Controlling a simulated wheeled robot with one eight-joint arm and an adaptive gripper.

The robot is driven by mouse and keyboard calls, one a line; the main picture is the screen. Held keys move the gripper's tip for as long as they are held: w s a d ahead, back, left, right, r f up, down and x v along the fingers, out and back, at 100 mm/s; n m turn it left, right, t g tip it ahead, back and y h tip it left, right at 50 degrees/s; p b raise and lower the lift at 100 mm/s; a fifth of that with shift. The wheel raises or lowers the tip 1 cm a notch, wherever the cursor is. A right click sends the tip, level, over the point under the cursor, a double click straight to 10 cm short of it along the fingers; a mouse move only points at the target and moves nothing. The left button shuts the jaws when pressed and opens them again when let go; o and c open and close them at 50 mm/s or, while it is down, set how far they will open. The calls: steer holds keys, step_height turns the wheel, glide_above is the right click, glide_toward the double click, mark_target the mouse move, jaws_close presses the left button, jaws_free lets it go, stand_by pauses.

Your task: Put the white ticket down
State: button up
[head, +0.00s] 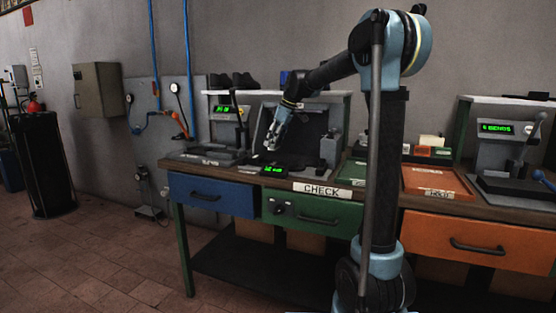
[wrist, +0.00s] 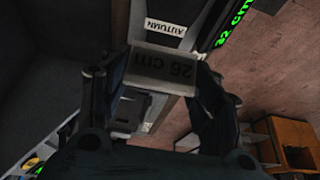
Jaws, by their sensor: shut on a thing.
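The white ticket (wrist: 160,66) is between my fingertips in the wrist view. It looks grey in the shade and reads "26 cm" upside down. My gripper (wrist: 155,80) is shut on it. In the head view my gripper (head: 271,143) points down over the workbench, near the CHECK station. The ticket is too small there to make out clearly, and I cannot tell whether it touches anything beneath.
A small green-lit display (head: 273,169) lies on the bench behind the CHECK label (head: 322,189). A press with a lever (head: 237,117) stands left of my gripper. An orange tray (head: 434,181) lies to the right. Blue (head: 212,194) and green drawers (head: 310,213) are below.

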steer(key=shift+f, duration=3.4)
steer(key=o, duration=0.5)
steer(key=v, duration=1.2)
steer(key=s+d+f+m+h, duration=0.1)
steer(key=s+d+f+m, duration=0.2)
steer(key=s+d+f, duration=0.5)
steer(key=s+d+f+m+h, duration=0.15)
steer(key=s+d+m, duration=0.25)
steer(key=s, duration=0.8)
steer(key=s+d+f+m, duration=0.2)
steer(key=s+d+f, duration=0.1)
steer(key=s+f, duration=0.3)
steer(key=s+d+f+m+h, duration=0.1)
steer(key=s+d+f+m, duration=0.1)
steer(key=s+f, duration=0.5)
steer(key=s+d+f+m, duration=0.3)
steer(key=s+d+f, duration=0.1)
steer(key=s+f, duration=0.2)
steer(key=shift+s+f+t+h, duration=0.2)
steer(key=shift+f+t+h, duration=0.1)
steer(key=shift+t+h, duration=0.1)
